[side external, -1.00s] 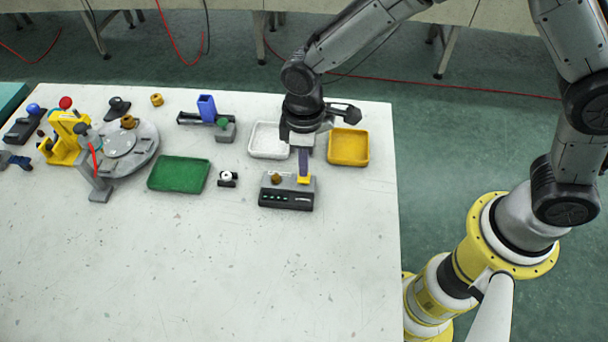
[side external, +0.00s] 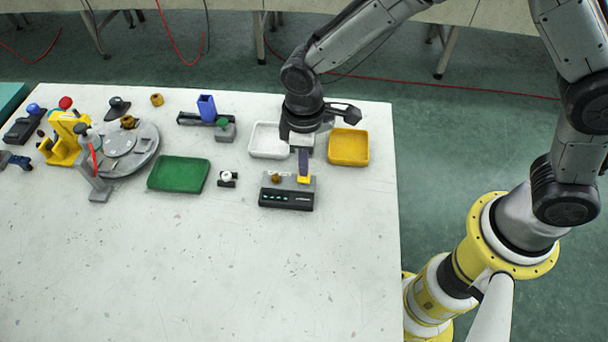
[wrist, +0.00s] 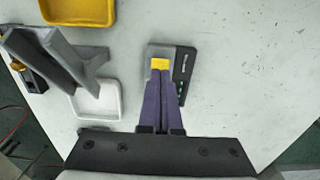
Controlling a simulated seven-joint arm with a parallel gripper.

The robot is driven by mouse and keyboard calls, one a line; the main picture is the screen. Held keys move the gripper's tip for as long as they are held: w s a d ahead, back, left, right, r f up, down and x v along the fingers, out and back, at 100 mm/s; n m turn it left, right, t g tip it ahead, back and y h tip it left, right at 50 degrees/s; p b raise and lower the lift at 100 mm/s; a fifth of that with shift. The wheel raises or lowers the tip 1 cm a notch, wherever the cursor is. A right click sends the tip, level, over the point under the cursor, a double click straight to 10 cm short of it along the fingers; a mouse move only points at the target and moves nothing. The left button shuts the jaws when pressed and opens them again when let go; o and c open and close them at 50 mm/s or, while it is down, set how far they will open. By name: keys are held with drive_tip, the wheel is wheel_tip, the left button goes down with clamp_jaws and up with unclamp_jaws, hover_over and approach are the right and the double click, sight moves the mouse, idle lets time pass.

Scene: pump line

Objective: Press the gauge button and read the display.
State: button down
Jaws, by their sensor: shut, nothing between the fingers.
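The gauge (side external: 287,196) is a small grey box with a dark front panel, on the right part of the table. Its display shows small green marks, too small to read. A brass-coloured part (side external: 276,178) sits on its top, left of the gripper. My gripper (side external: 304,177) points down over the right side of the gauge, its purple fingers shut and empty, with yellow at the tips. In the wrist view the fingertips (wrist: 160,66) are over the gauge (wrist: 184,70). The button is not seen apart from the yellow there, and I cannot tell whether the tips touch it.
A white tray (side external: 257,153) and a yellow tray (side external: 348,161) lie behind the gauge. A green tray (side external: 179,185), a small black block with a white top (side external: 228,179) and a round grey turntable (side external: 143,157) stand to the left. The front of the table is clear.

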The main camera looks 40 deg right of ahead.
drive_tip(key=shift+f, duration=0.45)
drive_tip(key=shift+f, duration=0.35)
drive_tip(key=shift+f, duration=0.3)
idle(0.6)
drive_tip(key=shift+r, duration=3.15)
